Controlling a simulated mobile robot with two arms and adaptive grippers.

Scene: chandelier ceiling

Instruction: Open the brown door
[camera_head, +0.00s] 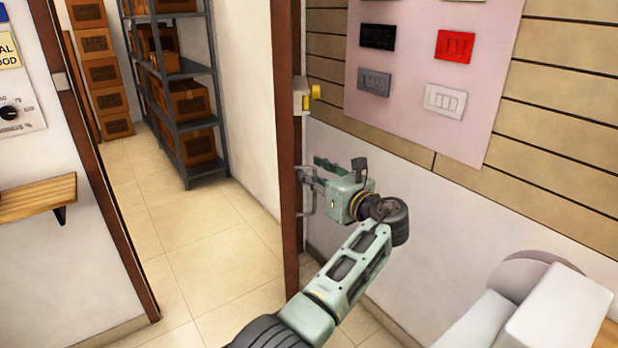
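A brown upright (287,150), likely the door seen nearly edge-on, stands at the middle of the head view. The doorway to its left is open. A grey bar handle (305,207) is on the upright's right side. My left gripper (309,172) is at the handle, its fingertips close to the upright. The fingers overlap the handle in the picture, and I cannot tell whether they grip it. My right gripper is not in view.
A brown jamb (108,215) borders the doorway on the left. Beyond it are clear tiled floor (190,240) and a grey shelf (222,110) with boxes. A yellow-and-white fitting (302,97) is above the handle. A wooden ledge (35,198) is at left, a white object (555,315) at lower right.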

